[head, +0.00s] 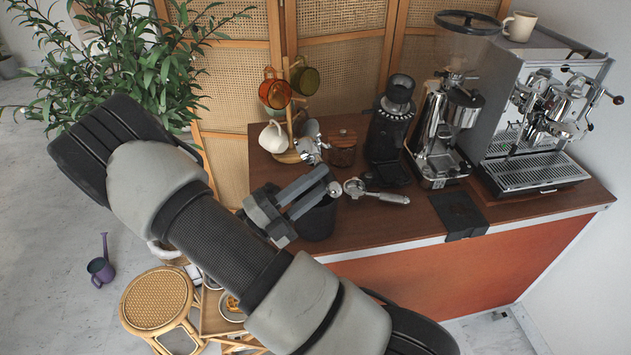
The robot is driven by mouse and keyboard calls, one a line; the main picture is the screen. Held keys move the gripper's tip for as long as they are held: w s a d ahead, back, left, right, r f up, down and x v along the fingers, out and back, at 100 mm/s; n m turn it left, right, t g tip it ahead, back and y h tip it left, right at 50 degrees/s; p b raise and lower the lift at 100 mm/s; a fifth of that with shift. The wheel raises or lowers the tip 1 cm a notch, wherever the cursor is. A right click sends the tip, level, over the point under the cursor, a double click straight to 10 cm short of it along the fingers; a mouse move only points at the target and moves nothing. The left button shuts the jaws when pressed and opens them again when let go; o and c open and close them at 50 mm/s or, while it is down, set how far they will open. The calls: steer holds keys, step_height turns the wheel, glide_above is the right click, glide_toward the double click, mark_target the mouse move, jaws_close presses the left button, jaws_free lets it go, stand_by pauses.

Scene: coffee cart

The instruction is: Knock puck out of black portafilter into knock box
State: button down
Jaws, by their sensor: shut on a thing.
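My gripper (317,190) is shut over the black knock box (317,222), at the counter's front left. Its two grey fingers point right and slightly up. A small silver round part (334,188) shows at the fingertips, above the box's rim; it appears to belong to the black portafilter in my grip. The handle is mostly hidden between the fingers. I cannot see the puck or the inside of the box.
A mug stand (290,110) with cups, a wooden-lidded jar (342,148), a black grinder (388,130), a chrome grinder (440,135) and an espresso machine (535,125) line the back. A black mat (459,215) drapes over the front edge. A rattan stool (157,298) stands below left.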

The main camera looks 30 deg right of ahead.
steer(key=shift+r, duration=0.15)
steer(key=shift+r+p, duration=0.8)
steer(key=shift+r, duration=1.65)
steer(key=shift+f, duration=0.1)
